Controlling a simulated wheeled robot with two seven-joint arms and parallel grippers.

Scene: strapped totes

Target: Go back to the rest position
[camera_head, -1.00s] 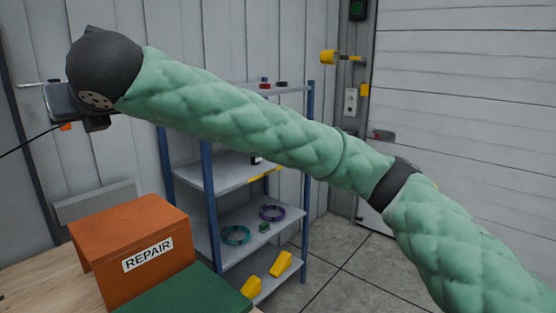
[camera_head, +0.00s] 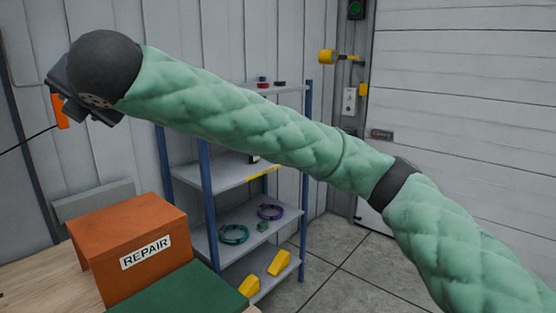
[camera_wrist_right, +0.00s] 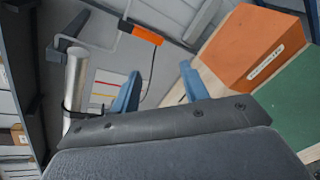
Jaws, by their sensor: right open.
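My right arm in its green quilted sleeve reaches across the head view from the lower right to the upper left. My right gripper (camera_wrist_right: 160,76) shows two blue fingers, apart, with nothing between them in the wrist view. In the head view the black wrist end is at the upper left and the fingers are not clear there. My left gripper is not in view.
An orange REPAIR box (camera_head: 125,235) and a green mat (camera_head: 185,292) are on the wooden table (camera_head: 40,285). A blue-posted shelf (camera_head: 235,175) holds rings and yellow pieces behind my arm. An orange item (camera_wrist_right: 141,32) on a cable is beyond the fingers.

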